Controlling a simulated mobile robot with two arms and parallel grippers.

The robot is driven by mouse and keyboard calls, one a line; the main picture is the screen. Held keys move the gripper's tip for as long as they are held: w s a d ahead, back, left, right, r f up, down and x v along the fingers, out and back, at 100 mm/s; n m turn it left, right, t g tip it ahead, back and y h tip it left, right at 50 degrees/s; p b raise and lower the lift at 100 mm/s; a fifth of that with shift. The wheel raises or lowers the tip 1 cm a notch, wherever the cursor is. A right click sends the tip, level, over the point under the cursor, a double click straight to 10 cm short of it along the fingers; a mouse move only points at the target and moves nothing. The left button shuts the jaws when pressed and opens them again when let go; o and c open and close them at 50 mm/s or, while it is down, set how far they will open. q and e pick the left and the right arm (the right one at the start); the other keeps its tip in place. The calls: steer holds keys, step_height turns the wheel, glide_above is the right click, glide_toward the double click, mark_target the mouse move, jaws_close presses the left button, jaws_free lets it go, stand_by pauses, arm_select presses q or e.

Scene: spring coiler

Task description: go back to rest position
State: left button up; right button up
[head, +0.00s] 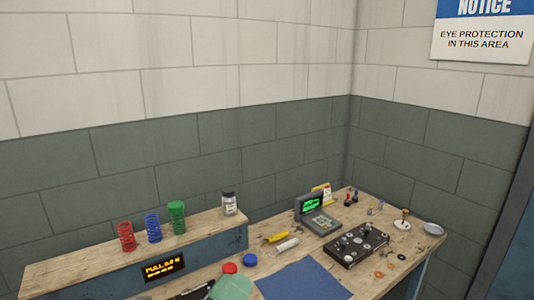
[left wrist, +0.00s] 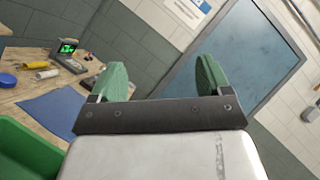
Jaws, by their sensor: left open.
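My left gripper (left wrist: 162,72) is open and empty in the left wrist view, with its two green-padded fingers wide apart. It is in the air, clear of the bench, and a grey-blue door shows beyond the fingers. In the head view, a green rounded part that looks like a pad of my left gripper (head: 232,287) shows at the bottom edge, in front of the bench. The rest of that arm is mostly cut off by the frame. My right gripper is in neither view.
The wooden bench (head: 400,248) holds a blue mat (head: 303,280), a black control box (head: 356,245) and a green-screen terminal (head: 317,212). Red (head: 125,237), blue (head: 153,228) and green (head: 177,216) springs stand on the raised shelf. A green bin (left wrist: 25,150) is at lower left in the wrist view.

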arm_select(q)
steer(key=s+a+f+n+g+y, duration=0.4)
steer(key=a+f+n+y, duration=0.3)
steer(key=f+n, duration=0.45)
steer(key=s+a+f+n+g+y, duration=0.4)
steer(key=a+f+n+y, duration=0.35)
steer(key=n, duration=0.65)
steer(key=s+f+n+g+h, duration=0.2)
steer(key=s+f+n+g, duration=0.5)
steer(key=s, duration=0.6)
step_height(320, 180, down, 25)
steer(key=m+g, duration=0.2)
steer(key=s+a+f+g, duration=0.1)
steer(key=s+a+f, duration=0.2)
steer(key=s+f, duration=1.3)
steer(key=shift+s+f, duration=0.3)
steer(key=shift+s, duration=0.05)
steer(key=shift+y, duration=0.25)
